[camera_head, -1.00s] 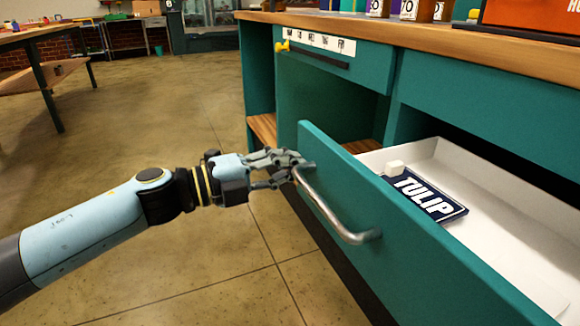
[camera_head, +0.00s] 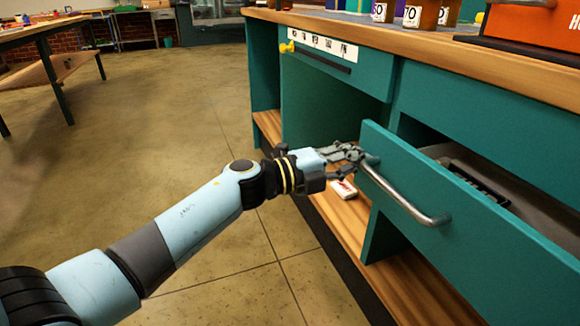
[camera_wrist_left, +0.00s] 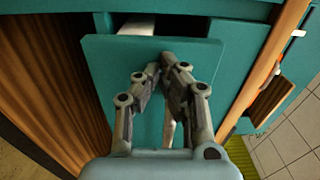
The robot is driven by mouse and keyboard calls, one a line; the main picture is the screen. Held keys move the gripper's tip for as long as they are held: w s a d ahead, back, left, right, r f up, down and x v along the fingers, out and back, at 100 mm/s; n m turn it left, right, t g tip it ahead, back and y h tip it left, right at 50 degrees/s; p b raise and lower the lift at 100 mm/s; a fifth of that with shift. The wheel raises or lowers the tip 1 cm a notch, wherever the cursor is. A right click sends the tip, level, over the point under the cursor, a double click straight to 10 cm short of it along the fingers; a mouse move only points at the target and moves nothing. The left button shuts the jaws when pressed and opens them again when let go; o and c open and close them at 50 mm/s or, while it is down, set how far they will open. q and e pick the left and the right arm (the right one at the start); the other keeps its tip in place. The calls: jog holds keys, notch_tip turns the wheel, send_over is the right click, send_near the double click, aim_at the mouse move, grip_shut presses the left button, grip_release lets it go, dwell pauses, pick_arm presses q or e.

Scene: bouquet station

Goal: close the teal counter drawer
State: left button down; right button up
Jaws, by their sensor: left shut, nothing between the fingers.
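The teal counter drawer (camera_head: 470,235) stands partly open, its front panel out from the counter. A dark strip of its interior (camera_head: 520,185) shows behind the panel, with a dark sign lying in it. A metal bar handle (camera_head: 405,195) is on the front. My left gripper (camera_head: 352,157) is shut and empty at the handle's far end, by the front's far edge; I cannot tell if it touches. In the left wrist view, the gripper's fingertips (camera_wrist_left: 165,66) are against or close to the drawer front (camera_wrist_left: 105,68), with a narrow gap above it. My right gripper is not in view.
The teal counter has a wooden top (camera_head: 420,40) with jars and an orange box (camera_head: 540,25). A small white and red box (camera_head: 343,189) lies on the lower wooden shelf. The floor at left is clear.

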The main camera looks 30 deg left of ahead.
pick_arm(q)
jog(key=x, duration=0.7)
jog(key=shift+w+d+f, duration=0.1)
jog(key=shift+w+d, duration=0.3)
jog(key=shift+w, duration=0.25)
